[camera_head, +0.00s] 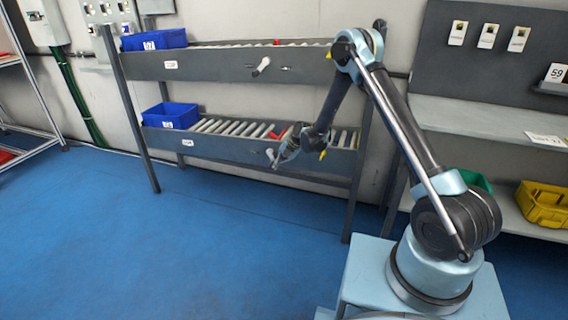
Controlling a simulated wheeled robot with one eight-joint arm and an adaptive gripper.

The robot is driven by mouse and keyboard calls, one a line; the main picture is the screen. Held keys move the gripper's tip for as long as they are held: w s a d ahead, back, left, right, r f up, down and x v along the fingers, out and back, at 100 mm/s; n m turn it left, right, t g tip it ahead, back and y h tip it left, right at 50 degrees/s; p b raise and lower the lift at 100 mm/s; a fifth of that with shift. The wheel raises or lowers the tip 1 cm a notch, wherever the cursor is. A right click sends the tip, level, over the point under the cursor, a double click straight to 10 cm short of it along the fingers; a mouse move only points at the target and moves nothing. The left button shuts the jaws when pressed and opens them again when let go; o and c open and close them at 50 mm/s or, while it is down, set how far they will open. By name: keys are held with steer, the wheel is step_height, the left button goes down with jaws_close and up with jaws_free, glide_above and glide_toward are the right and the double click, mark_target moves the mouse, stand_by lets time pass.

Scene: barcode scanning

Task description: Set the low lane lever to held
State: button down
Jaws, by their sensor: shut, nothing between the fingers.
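The rack's low lane (225,147) is a grey roller channel with a dark front board and a small white label at its left. My gripper (277,160) is shut and empty, at the front of this board, right of its middle. A small pale piece at the fingertips may be the low lane lever, but I cannot tell it from the fingers. The lever's setting, and whether my gripper touches it, cannot be made out. A red piece (275,135) shows among the low lane's rollers, just above my gripper.
The upper lane (210,64) has a pale lever (261,66) tilted on its front. Blue bins stand at the left ends of the upper lane (155,39) and low lane (171,115). A grey shelf (480,118) stands at right, with a yellow bin (543,203). Blue floor lies clear in front.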

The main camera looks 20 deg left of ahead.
stand_by(0.4)
steer(key=d+r, duration=0.8)
steer(key=d, duration=0.3)
steer(key=shift+r, duration=0.2)
